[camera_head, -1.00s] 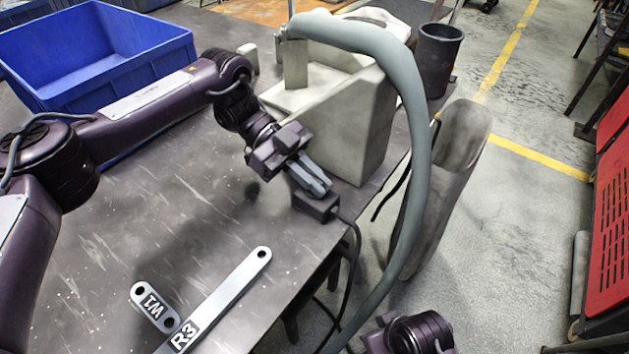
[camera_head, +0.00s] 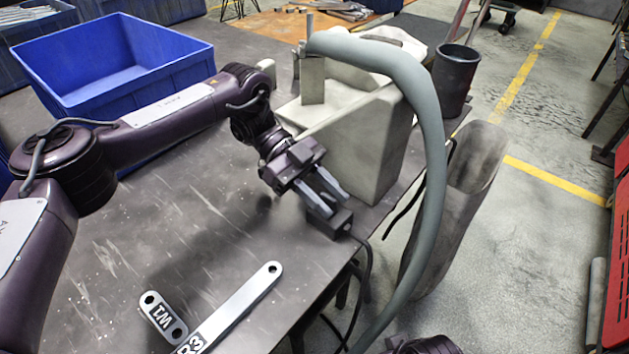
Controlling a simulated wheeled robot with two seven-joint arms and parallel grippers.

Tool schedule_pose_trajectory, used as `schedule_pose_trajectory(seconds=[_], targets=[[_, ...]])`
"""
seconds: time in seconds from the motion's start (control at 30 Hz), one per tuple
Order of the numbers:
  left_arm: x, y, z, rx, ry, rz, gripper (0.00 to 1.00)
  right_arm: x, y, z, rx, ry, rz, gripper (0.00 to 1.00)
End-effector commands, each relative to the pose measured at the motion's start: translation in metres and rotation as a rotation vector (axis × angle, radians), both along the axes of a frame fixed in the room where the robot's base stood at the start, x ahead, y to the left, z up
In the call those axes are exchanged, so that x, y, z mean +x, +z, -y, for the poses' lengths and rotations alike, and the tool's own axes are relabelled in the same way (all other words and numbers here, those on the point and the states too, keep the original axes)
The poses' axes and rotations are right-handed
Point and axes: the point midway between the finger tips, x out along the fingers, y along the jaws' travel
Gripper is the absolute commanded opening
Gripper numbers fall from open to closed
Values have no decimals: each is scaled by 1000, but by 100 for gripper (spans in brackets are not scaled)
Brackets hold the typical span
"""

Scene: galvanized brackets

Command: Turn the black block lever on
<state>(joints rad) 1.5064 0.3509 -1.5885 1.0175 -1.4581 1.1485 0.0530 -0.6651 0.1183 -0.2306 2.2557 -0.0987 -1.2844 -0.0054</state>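The black block (camera_head: 331,224) sits near the right edge of the grey table, with a dark cable running from it. Its lever cannot be made out; the gripper covers part of the block's top. My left gripper (camera_head: 334,203) is just above and over the block, pointing down and to the right. Its two grey fingers are spread apart with nothing between them. Whether a fingertip touches the block cannot be told. Part of my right arm shows at the bottom edge, but its gripper is out of view.
A beige box-like machine (camera_head: 375,150) with a thick grey hose (camera_head: 432,130) stands right behind the block. A blue bin (camera_head: 120,65) is at the back left. Flat metal brackets (camera_head: 235,305) lie at the front. The table's middle is clear.

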Motion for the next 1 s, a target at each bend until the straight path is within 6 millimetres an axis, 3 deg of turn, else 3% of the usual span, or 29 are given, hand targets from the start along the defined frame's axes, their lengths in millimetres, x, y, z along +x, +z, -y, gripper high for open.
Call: schedule_pose_trajectory(seconds=[0.7,1.0], targets=[[38,27,-49,1,4,4,31,-3,2,1,-4,0,-15,0],[42,29,-55,1,2,2,31,-2,1,5,-13,-9,-22,0]])
